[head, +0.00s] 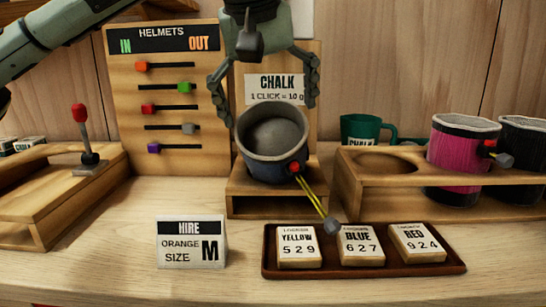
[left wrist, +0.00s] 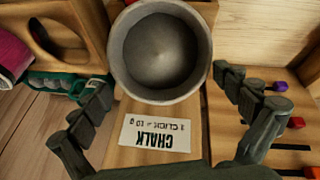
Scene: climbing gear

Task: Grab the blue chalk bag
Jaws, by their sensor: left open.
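The blue chalk bag (head: 272,160) stands on a small wooden stand in the middle of the head view. It is an open-topped round bag with a dark blue side and a grey inside, tilted a little. A red toggle and a yellow cord with a grey end hang at its front right. In the left wrist view its grey opening (left wrist: 160,50) faces the camera. My left gripper (head: 264,98) is open above and behind the bag, its fingers spread to both sides. The fingers also show spread in the left wrist view (left wrist: 165,95). My right gripper is not in view.
A wooden rack (head: 352,185) at the right holds a pink bag (head: 458,150) and a black bag (head: 522,155), with a green mug (head: 362,130) behind. A tag tray (head: 365,266) and hire sign (head: 191,242) stand in front. The helmets board (head: 168,160) is at the left.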

